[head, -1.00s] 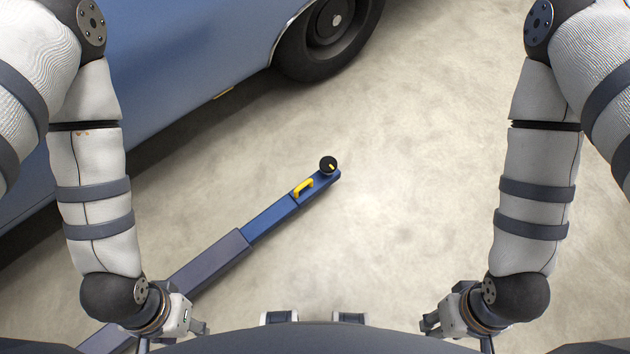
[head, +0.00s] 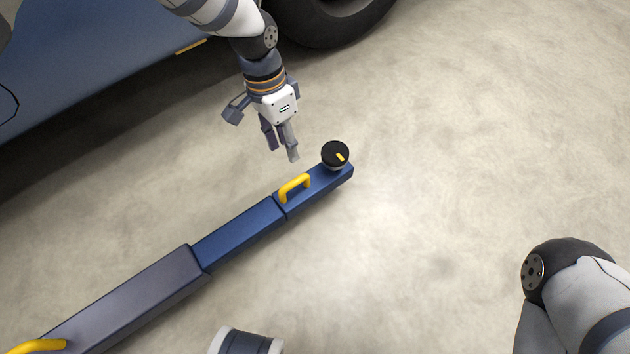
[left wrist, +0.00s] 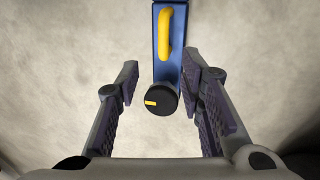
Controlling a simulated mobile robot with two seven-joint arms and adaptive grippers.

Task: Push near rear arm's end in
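The rear arm (head: 240,232) of a vehicle lift lies low over the floor, a grey outer beam (head: 125,300) with blue sections running up to the right. Its end carries a round black pad (head: 335,154) with a yellow mark and a yellow handle (head: 294,187). My left gripper (head: 283,152) is above and beside the end, just left of the pad, pointing down. In the left wrist view the pad (left wrist: 159,101) and handle (left wrist: 165,35) lie between the spread fingers (left wrist: 165,110), apparently untouched. My right gripper is out of view; only part of my right arm shows.
A blue car (head: 90,70) with a dark tyre (head: 335,22) stands at the upper left, close behind my left arm. Another yellow handle (head: 38,346) shows on the outer beam at lower left. The concrete floor (head: 460,150) to the right is clear.

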